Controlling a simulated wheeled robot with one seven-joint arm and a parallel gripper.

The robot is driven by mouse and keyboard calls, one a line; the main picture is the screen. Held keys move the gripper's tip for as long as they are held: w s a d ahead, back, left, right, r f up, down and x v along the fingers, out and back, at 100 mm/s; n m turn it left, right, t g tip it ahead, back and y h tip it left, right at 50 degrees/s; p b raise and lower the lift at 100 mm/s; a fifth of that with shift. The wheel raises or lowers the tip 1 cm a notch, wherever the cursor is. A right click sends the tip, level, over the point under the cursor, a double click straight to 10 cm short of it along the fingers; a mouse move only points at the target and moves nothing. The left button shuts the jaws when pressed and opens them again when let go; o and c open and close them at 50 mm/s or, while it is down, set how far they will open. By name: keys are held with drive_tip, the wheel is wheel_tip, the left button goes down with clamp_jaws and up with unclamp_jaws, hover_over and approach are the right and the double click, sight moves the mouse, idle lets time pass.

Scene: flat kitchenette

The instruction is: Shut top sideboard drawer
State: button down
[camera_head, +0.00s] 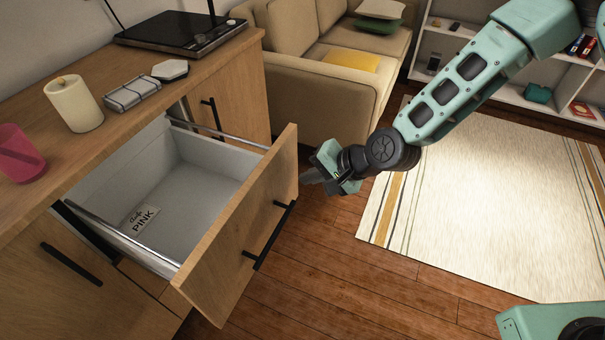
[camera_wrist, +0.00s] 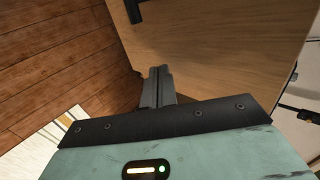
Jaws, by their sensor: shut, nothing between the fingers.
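The top sideboard drawer (camera_head: 235,235) is pulled well out of the wooden sideboard. Its white inside holds a small card reading "PINK" (camera_head: 140,220) and looks otherwise empty. A black bar handle (camera_head: 268,235) is on its wooden front. My gripper (camera_head: 312,177) is shut and empty, close to the right end of the drawer front in the head view. In the wrist view the shut fingers (camera_wrist: 158,85) point at the wooden front panel (camera_wrist: 215,50), with part of the dark handle (camera_wrist: 134,10) at the top. I cannot tell whether the fingers touch the panel.
On the sideboard top stand a pink cup (camera_head: 18,155), a white candle (camera_head: 74,104), a glass-like case (camera_head: 132,92), a white hexagonal item (camera_head: 170,70) and a turntable (camera_head: 180,32). A sofa (camera_head: 325,90) stands behind. A rug (camera_head: 480,200) and bare wooden floor lie right.

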drive_tip(key=shift+w+a, duration=0.2)
drive_tip(key=shift+a, duration=0.3)
drive_tip(key=shift+w+a, duration=0.2)
drive_tip(key=shift+a, duration=0.25)
